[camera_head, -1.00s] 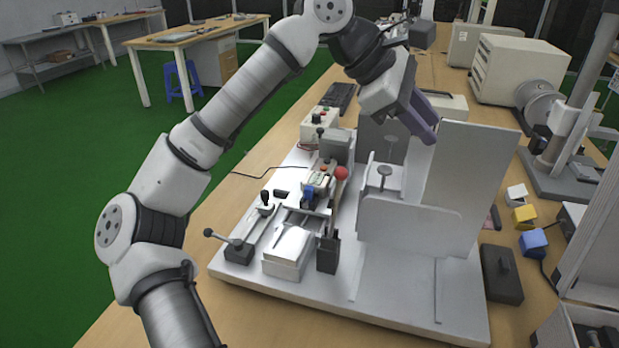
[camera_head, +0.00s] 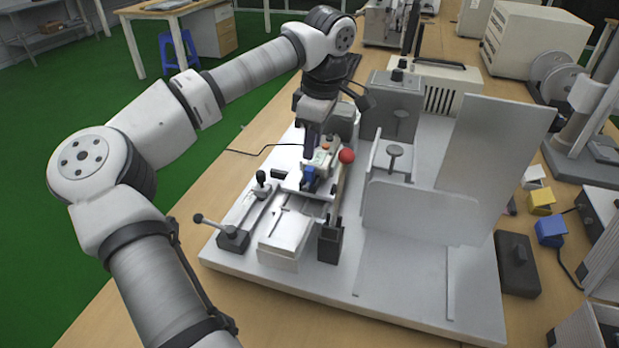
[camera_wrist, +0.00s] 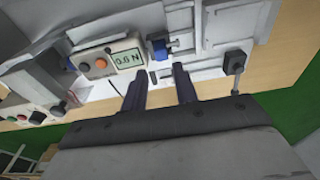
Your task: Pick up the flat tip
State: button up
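My gripper (camera_head: 309,148) points down over the test board, just behind the force gauge (camera_head: 323,156) in the head view. In the wrist view its two dark fingers (camera_wrist: 160,76) are apart, with nothing clearly held between them. The gauge (camera_wrist: 126,58) reads 0.6 N there, with orange and grey buttons, left of the fingertips. A blue clamp (camera_wrist: 158,48) lies just beyond the fingertips. I cannot identify the flat tip with certainty; small dark pieces (camera_wrist: 153,77) show near the fingertips, and a small dark part (camera_head: 278,175) lies on the board.
A grey control box (camera_head: 392,103) stands behind. Yellow (camera_head: 541,201) and blue (camera_head: 551,231) blocks lie to the right. The board's front right is clear.

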aim_at(310, 168)
jog(key=shift+s+a+f+p, duration=0.1)
jog(key=shift+f+p, duration=0.15)
jog(key=shift+f, duration=1.15)
jog(key=shift+a+f+p, duration=0.1)
jog(key=shift+f+p, duration=0.1)
jog(key=shift+f, duration=1.15)
grip_shut()
jog(key=shift+r, duration=0.1)
